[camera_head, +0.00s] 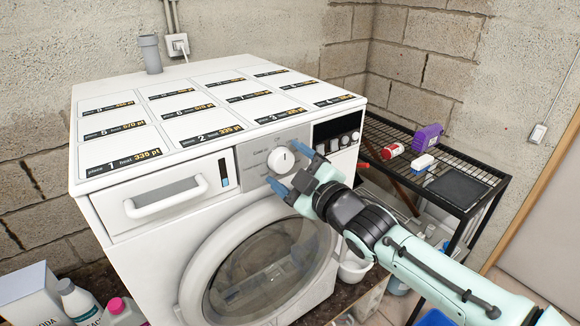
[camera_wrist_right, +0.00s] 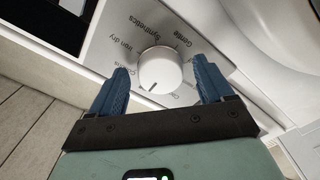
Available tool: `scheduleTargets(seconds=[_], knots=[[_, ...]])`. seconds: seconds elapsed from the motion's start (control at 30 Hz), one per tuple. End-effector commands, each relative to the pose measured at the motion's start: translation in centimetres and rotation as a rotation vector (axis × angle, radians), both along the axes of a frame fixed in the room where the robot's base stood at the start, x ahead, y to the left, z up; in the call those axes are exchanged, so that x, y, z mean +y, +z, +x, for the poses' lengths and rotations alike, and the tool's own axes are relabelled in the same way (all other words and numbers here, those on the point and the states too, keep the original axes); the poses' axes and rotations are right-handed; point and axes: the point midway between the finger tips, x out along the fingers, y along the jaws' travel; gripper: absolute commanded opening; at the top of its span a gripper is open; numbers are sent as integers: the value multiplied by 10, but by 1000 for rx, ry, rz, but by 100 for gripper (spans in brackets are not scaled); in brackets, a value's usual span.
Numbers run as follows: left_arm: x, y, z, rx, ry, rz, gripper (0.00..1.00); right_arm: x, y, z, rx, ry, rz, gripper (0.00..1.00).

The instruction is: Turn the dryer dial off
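The dryer (camera_head: 150,255) is a white front-loading machine with a round glass door. Its round white dial (camera_head: 281,160) is on the grey panel at the top of the front, and shows large in the right wrist view (camera_wrist_right: 160,70). Labels such as "Synthetics", "Gentle" and "Iron dry" ring it. A dark pointer mark is on its lower-left edge in the wrist view. My right gripper (camera_head: 293,168) is open, with blue fingers on either side of the dial (camera_wrist_right: 160,76); I cannot tell whether they touch it. My left gripper is not in view.
Numbered white panels with price labels cover the dryer top (camera_head: 225,100). A drawer handle (camera_head: 165,197) sticks out left of the dial. A black wire rack (camera_head: 460,185) with a purple box (camera_head: 427,138) stands at the right. Bottles (camera_head: 78,300) stand at lower left.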

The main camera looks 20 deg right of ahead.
Motion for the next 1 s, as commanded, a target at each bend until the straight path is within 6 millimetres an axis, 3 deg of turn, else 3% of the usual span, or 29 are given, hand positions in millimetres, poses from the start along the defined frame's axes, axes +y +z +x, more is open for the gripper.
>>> scheduleTargets(seconds=[0.23,0.7,1.0], knots=[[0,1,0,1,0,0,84,-4,2,-12,-3,0,0,80],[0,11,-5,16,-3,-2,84,-37,2,-105,-2,1,2,80],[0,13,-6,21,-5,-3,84,-46,0,-126,-1,1,0,80]])
